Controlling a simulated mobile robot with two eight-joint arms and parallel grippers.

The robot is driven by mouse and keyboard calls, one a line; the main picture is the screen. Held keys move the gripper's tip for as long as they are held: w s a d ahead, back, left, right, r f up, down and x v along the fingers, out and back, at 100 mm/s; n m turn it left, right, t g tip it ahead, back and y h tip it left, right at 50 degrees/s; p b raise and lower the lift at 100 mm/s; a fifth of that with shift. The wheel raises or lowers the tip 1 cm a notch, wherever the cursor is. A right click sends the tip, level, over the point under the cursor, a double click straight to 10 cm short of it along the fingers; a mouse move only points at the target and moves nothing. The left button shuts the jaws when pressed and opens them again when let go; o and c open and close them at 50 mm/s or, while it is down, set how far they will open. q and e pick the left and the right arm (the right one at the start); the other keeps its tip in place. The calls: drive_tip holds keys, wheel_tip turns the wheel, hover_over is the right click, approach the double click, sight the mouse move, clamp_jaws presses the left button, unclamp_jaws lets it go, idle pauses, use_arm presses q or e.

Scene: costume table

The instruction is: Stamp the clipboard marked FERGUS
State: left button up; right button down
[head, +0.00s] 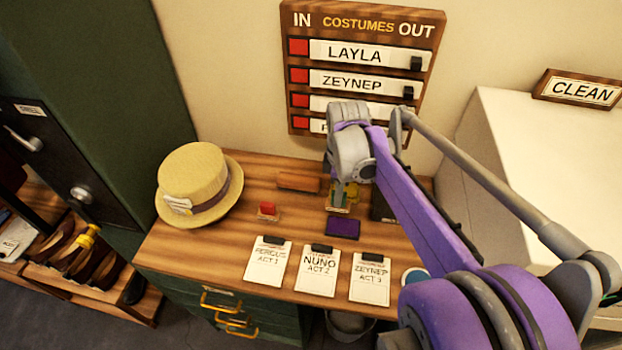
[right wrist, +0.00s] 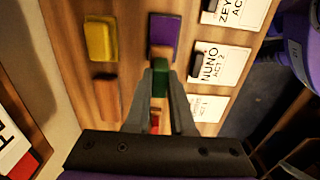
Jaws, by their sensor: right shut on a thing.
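The FERGUS clipboard (head: 268,263) lies at the left of a row of three on the wooden desk, a black clip at its top. It also shows partly in the right wrist view (right wrist: 203,108). My right gripper (head: 339,193) is above the back of the desk, behind the purple ink pad (head: 342,228). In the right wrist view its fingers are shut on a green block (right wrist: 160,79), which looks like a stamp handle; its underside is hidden. A red stamp (head: 267,210) stands behind the FERGUS clipboard. My left gripper is not in view.
The NUNO (head: 317,272) and ZEYNEP (head: 369,278) clipboards lie right of FERGUS. A straw hat (head: 194,180) sits at the desk's left. A yellow block (right wrist: 101,39) and a brown block (right wrist: 106,91) lie near the back. The costume board (head: 360,65) hangs on the wall behind.

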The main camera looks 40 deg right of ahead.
sight(347, 206)
drive_tip(key=shift+s+d+r, duration=0.1)
drive_tip(key=shift+s+d, duration=0.35)
drive_tip(key=shift+s, duration=0.15)
drive_tip(key=shift+s+d+f, duration=0.1)
drive_tip(key=shift+s+f, duration=0.1)
drive_tip(key=shift+s+f+b, duration=0.25)
drive_tip(key=shift+f+b, duration=0.1)
drive_tip(key=shift+f, duration=0.55)
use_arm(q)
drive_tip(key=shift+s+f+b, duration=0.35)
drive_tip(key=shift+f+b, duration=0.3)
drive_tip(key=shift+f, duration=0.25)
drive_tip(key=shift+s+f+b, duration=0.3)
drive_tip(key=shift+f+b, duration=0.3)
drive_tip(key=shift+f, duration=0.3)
use_arm(e)
drive_tip(key=shift+f, duration=2.15)
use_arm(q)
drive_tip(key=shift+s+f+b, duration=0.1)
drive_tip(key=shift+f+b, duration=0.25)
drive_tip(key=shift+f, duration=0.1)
use_arm(e)
drive_tip(key=shift+f, duration=0.55)
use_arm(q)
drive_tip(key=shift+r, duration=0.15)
use_arm(e)
drive_tip(key=shift+r, duration=0.1)
